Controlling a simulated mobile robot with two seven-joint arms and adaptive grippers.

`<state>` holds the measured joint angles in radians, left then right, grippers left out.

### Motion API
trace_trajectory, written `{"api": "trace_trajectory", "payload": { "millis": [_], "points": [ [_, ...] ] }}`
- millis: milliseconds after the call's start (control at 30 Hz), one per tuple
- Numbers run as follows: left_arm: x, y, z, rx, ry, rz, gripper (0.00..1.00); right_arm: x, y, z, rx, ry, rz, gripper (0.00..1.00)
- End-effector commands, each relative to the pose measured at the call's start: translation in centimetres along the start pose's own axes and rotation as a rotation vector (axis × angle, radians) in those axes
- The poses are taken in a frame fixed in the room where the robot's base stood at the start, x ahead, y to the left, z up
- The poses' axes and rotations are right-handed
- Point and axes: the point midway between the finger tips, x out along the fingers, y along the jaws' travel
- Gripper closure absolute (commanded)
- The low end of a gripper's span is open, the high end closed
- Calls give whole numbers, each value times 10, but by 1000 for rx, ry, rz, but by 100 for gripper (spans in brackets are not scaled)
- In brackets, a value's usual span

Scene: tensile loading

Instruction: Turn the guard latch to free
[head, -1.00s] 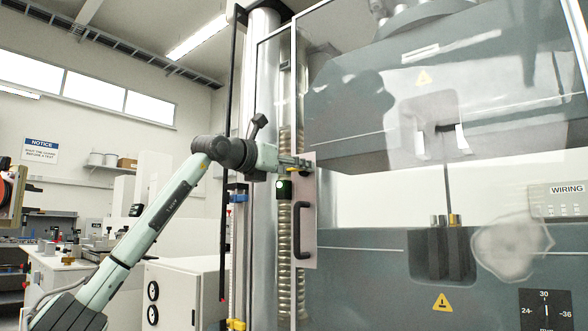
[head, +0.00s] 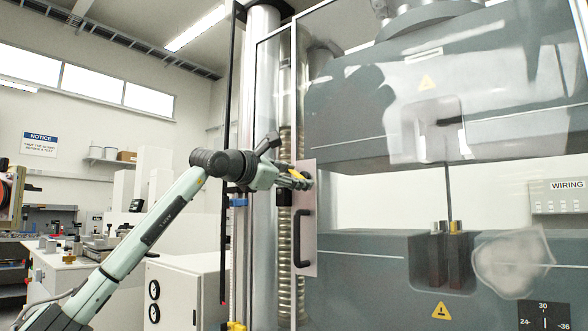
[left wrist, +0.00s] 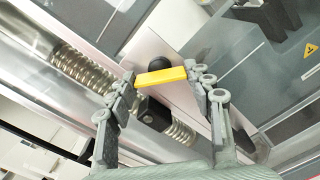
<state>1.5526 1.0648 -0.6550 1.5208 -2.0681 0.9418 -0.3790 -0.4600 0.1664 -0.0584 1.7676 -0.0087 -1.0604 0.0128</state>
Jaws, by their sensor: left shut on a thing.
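The guard latch is a yellow bar (left wrist: 160,77) with a black round hub, on a pale plate at the guard's left edge. In the head view its yellow part (head: 297,173) shows small and partly covered by my fingers. My left gripper (head: 301,180) comes in from the left at the plate. In the left wrist view my left gripper (left wrist: 159,78) is shut on the latch, with one finger at each end of the yellow bar. My right gripper is not in view.
A black handle (head: 302,238) stands on the plate below the latch. The clear guard covers the large grey test machine (head: 365,265). A dark block (head: 284,196) sits by the ridged screw column (head: 284,255). A white cabinet (head: 187,292) stands lower left.

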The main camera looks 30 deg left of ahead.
Motion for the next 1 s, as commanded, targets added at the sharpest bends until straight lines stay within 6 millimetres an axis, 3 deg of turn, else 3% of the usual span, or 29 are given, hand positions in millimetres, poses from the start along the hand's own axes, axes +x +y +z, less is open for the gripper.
{"api": "trace_trajectory", "payload": {
  "millis": [333, 1000],
  "points": [
    [0, 0, 0, 327, 1, 0, 77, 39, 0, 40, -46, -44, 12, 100],
    [0, 0, 0, 854, 0, 1, 77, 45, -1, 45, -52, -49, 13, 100]
  ]
}}
